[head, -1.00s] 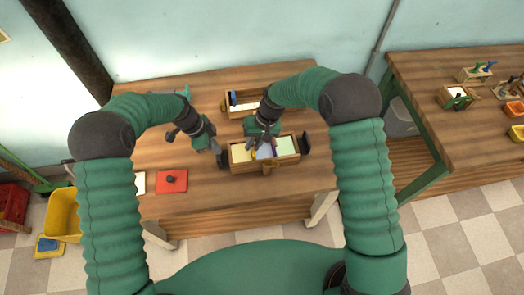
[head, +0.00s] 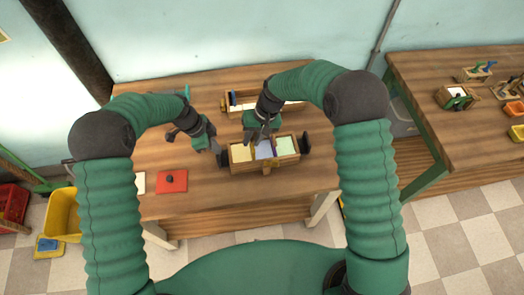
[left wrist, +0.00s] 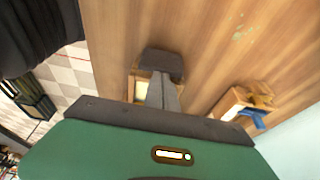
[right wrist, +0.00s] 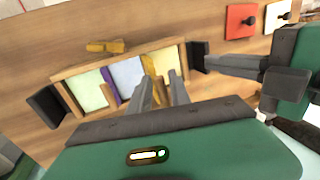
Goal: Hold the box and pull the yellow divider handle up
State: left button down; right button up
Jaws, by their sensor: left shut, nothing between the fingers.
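The wooden box (head: 236,168) stands on the table, with pale yellow, lavender and green compartments and dark end blocks. In the right wrist view, the yellow divider (right wrist: 149,66) stands between the lavender and pale yellow compartments. My right gripper (right wrist: 159,86) is over the box, its fingers apart on either side of the divider. Whether they touch it is unclear, and they partly hide it. A purple divider (right wrist: 110,86) stands on the lavender panel's other side. My left gripper (left wrist: 162,86) is shut and empty, its fingertips at the box's left end block (left wrist: 161,62).
A red square with a dark knob (head: 172,181) lies at the table's left front. A side table (head: 430,70) with more boxes stands right.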

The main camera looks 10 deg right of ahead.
jog(key=shift+o, duration=1.3)
jog(key=shift+f, duration=0.1)
jog(key=shift+r, duration=3.5)
pick_arm(q)
jog(key=shift+r, duration=0.1)
notch_tip(320, 180, up, 7)
